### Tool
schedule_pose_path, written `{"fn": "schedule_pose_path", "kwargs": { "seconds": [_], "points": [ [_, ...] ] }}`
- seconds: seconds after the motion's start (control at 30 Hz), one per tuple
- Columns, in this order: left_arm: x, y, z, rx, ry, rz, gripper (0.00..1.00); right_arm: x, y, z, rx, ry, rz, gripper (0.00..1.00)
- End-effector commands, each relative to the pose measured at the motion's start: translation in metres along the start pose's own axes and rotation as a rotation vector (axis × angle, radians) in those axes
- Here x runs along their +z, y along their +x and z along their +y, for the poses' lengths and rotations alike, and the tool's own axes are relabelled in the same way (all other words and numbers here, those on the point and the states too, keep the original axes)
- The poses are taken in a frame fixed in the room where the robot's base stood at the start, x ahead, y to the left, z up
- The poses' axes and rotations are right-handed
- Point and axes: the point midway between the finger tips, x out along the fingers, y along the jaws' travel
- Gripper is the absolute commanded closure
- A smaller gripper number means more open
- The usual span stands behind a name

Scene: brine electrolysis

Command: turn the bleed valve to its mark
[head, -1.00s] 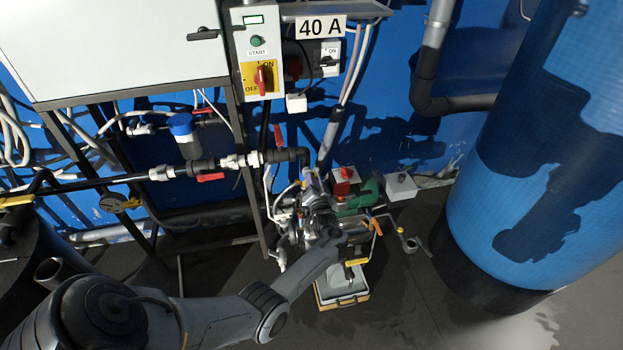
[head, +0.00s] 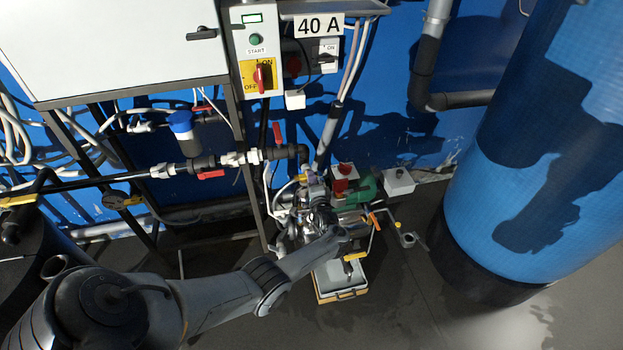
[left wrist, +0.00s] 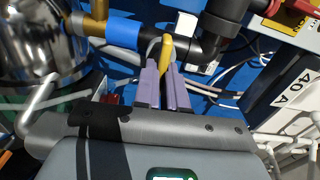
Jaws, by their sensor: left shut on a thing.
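In the left wrist view, my left gripper (left wrist: 162,72) has its two purple fingers closed on a slim yellow handle (left wrist: 167,48), which I take for the bleed valve's lever. The handle stands up between the fingertips, beside a blue pipe sleeve (left wrist: 122,34) and a black pipe elbow (left wrist: 222,28). In the head view, my left gripper (head: 314,189) is at the pipework below the panel, and my own wrist hides much of the valve. I cannot make out the valve's mark. My right gripper is in neither view.
A steel vessel (left wrist: 40,45) stands close left of the gripper in the wrist view. In the head view, a red-handled pipe valve (head: 277,133) is above, a green motor (head: 362,190) is to the right, and a grey tray (head: 340,278) is below. A large blue tank (head: 480,200) stands right.

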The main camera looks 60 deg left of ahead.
Motion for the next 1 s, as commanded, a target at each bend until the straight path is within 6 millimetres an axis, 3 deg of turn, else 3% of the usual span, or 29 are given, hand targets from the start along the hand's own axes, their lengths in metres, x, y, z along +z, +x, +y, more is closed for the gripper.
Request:
{"fn": "schedule_pose_path", "kwargs": {
  "seconds": [0.63, 0.67, 0.8, 1.0],
  "points": [
    [0.0001, 0.0002, -0.0005, -0.002, 0.057, -0.001, 1.0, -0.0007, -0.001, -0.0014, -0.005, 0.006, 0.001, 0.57],
    [0.0001, 0.0002, -0.0005, -0.002, 0.057, -0.001, 0.88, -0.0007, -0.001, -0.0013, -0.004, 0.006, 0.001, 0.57],
    [0.0, 0.0001, -0.0004, -0.002, 0.056, -0.001, 0.66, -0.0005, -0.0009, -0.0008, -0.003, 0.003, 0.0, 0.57],
    [0.0, 0.0001, -0.0001, -0.001, 0.056, 0.0, 0.64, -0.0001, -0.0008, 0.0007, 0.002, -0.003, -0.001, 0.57]
  ]
}}
